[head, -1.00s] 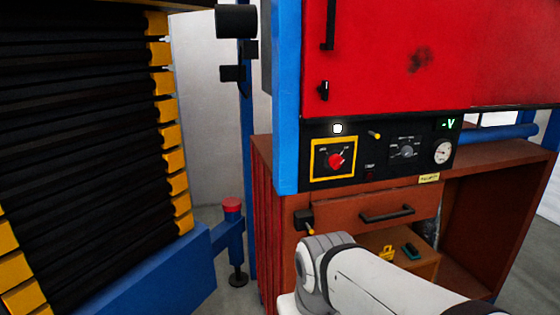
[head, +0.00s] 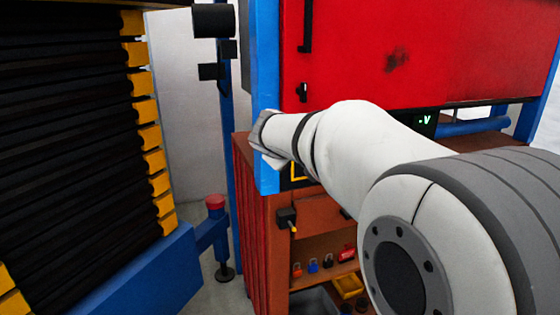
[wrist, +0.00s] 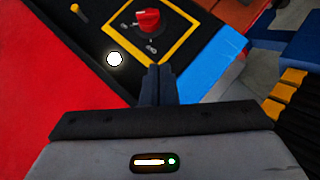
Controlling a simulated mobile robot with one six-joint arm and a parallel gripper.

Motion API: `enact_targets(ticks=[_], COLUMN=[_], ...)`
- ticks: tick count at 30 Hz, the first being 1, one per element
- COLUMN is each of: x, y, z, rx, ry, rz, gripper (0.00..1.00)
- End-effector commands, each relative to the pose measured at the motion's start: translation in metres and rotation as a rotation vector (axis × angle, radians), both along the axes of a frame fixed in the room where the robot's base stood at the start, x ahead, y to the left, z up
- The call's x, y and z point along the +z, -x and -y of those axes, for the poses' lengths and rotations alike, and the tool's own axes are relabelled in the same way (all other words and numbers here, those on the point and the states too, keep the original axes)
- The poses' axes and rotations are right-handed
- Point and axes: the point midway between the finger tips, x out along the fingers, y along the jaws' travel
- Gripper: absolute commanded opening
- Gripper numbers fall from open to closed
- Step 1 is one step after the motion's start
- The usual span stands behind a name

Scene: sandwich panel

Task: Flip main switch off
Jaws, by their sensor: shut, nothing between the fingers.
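The main switch is a red rotary knob (wrist: 148,20) on a black plate inside a yellow square frame (wrist: 185,50), seen in the wrist view. My gripper (wrist: 158,70) is shut and empty. Its fingertips lie over the near edge of the yellow frame in the picture, apart from the knob; their distance from the panel is unclear. In the head view my arm covers the knob and most of the control panel; only a corner of the yellow frame (head: 298,172) shows. The gripper's fingers are hidden there. Which position the knob points to is too small to read.
A round white lamp (wrist: 114,59) and a yellow-tipped lever (wrist: 80,12) sit beside the switch. A blue post (head: 266,70) and a red door (head: 400,50) border the panel. Below is a shelf with small padlocks (head: 313,266). A black bellows stack (head: 60,130) stands left.

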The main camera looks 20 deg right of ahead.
Motion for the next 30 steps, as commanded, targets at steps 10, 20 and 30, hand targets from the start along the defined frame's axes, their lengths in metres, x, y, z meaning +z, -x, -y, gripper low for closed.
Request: enact_targets(ticks=[10,20,30], x=[-0.001,-0.026,-0.063], y=[-0.001,-0.037,-0.073], z=[0.001,0.025,0.060], rx=[0.001,0.000,0.000], ry=[0.002,0.002,0.001], rz=[0.000,-0.005,-0.002], gripper=[0.00,0.00,0.00])
